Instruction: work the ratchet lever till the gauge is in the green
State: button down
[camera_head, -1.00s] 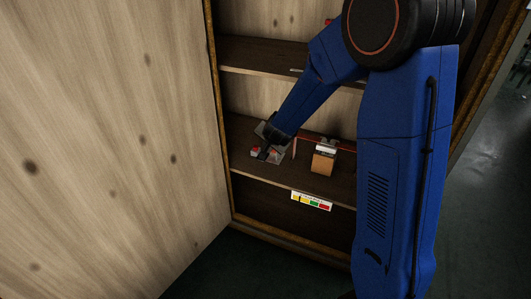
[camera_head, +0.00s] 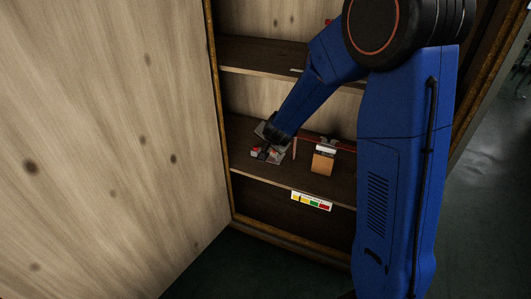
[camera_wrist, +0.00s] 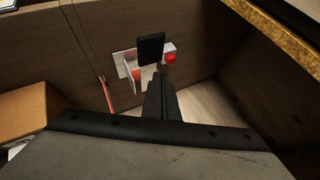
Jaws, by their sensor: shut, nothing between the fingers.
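The ratchet, a pale grey metal piece with red parts (camera_head: 255,150), sits on the middle shelf at the left end of a red strap. In the wrist view the ratchet (camera_wrist: 129,66) lies just beyond my fingers, with a red end (camera_wrist: 170,57) at its right. My gripper (camera_head: 266,150) is shut and empty, right at the ratchet; its black fingers (camera_wrist: 155,72) cover part of it. I cannot tell whether they touch the lever. The gauge (camera_head: 311,201) is a white strip with yellow, green and red fields on the shelf's front edge. Its pointer is too small to read surely.
A cardboard box (camera_head: 322,163) stands under the red strap (camera_head: 312,138), right of the ratchet; the box also shows in the wrist view (camera_wrist: 30,108). A large wooden panel (camera_head: 110,130) stands close at left.

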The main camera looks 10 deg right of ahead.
jog(key=shift+f, duration=0.1)
dwell(0.3)
jog(key=shift+f, duration=0.3)
jog(key=shift+s+a+f, duration=0.1)
jog(key=shift+s+f, duration=0.05)
jog(key=shift+f, duration=0.8)
jog(key=shift+s+a+f, duration=0.1)
jog(key=shift+s+f, duration=0.05)
jog(key=shift+f, duration=0.8)
dwell(2.1)
jog(key=shift+r, duration=0.1)
jog(key=shift+w+d+r, duration=0.1)
jog(key=shift+r, duration=1)
jog(key=shift+w+r, duration=0.1)
jog(key=shift+r, duration=0.95)
